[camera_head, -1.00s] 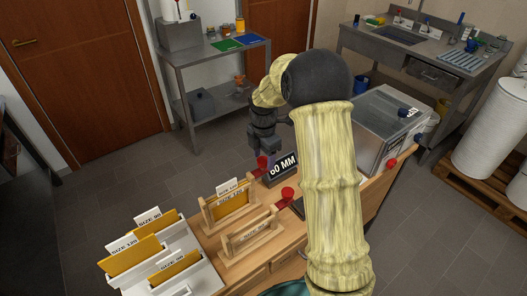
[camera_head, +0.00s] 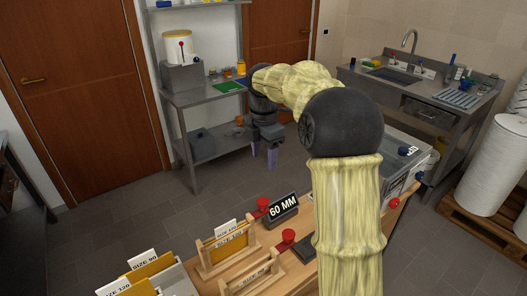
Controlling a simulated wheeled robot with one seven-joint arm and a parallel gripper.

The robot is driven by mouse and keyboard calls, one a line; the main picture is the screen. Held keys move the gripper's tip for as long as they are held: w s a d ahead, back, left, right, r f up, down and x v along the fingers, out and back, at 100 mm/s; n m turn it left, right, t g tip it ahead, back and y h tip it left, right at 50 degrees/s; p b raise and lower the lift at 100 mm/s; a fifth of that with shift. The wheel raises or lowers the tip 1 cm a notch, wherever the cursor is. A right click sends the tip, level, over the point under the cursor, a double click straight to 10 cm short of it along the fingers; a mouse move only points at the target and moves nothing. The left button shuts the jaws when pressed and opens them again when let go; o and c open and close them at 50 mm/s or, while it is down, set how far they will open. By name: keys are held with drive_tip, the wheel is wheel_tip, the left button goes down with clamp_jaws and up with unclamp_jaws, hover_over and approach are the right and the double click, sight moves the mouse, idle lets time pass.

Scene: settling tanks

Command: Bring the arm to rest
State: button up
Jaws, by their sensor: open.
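My arm rises from the bottom right of the view, bends at a dark elbow joint and reaches left and away. My gripper (camera_head: 265,158) hangs beyond the far side of the wooden workbench (camera_head: 313,189), pointing down over the grey floor. Its two pale violet fingers are apart with nothing between them. It touches nothing that I can see. My arm hides part of the bench and of the grey metal box behind it.
On the bench are a 60 MM display (camera_head: 283,207), red knobs (camera_head: 288,236), wooden card holders (camera_head: 227,250) and a white tray (camera_head: 177,280). A steel shelf table (camera_head: 200,95) stands behind, a sink counter (camera_head: 395,75) at the back right. Tiled floor lies open at left.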

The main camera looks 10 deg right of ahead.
drive_tip(key=shift+r, duration=0.6)
drive_tip(key=s+f+m+t, duration=0.1)
drive_tip(key=s+f+m, duration=0.6)
drive_tip(key=s+m, duration=0.4)
drive_tip(key=s+f+m+t, duration=0.1)
drive_tip(key=s+f+m, duration=0.6)
drive_tip(key=s+m, duration=0.4)
drive_tip(key=shift+s+m+t, duration=0.3)
drive_tip(key=shift+s, duration=0.05)
